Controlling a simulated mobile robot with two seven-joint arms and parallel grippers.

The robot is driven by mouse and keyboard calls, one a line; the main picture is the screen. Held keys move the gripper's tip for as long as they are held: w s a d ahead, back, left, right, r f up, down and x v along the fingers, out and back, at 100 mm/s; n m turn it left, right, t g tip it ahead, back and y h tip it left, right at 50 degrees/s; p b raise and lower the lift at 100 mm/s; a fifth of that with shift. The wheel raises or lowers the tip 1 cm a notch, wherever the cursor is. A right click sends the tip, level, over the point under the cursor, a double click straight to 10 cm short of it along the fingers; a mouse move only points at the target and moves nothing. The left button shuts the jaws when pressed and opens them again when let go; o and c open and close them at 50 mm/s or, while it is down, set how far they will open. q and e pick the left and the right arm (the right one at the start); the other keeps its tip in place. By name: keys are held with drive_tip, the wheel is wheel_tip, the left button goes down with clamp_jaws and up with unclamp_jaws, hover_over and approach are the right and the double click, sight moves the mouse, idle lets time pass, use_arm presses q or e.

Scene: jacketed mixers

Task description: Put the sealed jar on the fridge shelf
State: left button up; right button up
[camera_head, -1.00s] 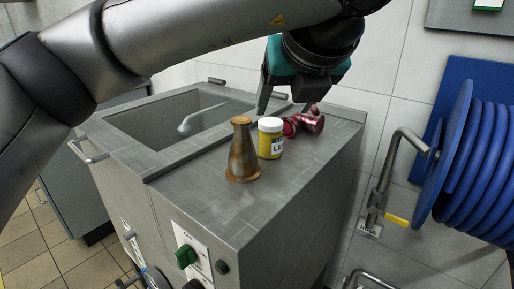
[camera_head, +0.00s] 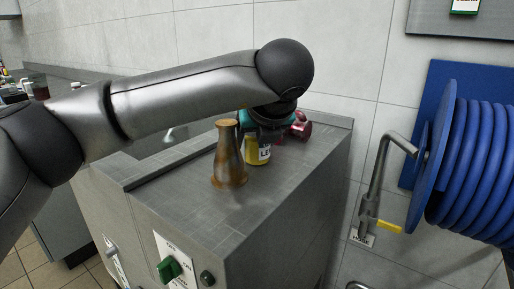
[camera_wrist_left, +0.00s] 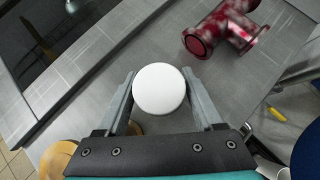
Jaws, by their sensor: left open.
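The sealed jar (camera_head: 258,155) is yellow with a printed label and stands upright on the grey mixer's top. Its round white lid (camera_wrist_left: 160,92) fills the middle of the left wrist view. My left gripper (camera_head: 262,135) is over the jar from above. In the left wrist view its two fingers (camera_wrist_left: 159,78) are open, one on each side of the lid; I cannot tell whether they touch the jar. The gripper and arm hide the jar's top in the head view. No fridge shelf shows. My right gripper is not in view.
The mixer's open basin (camera_wrist_left: 55,45) is to the left. A blue hose reel (camera_head: 470,160) and metal tap (camera_head: 380,180) are at the right wall.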

use_arm(q)
drive_tip(key=shift+x, duration=0.75)
drive_tip(key=shift+c, duration=0.3)
clamp_jaws()
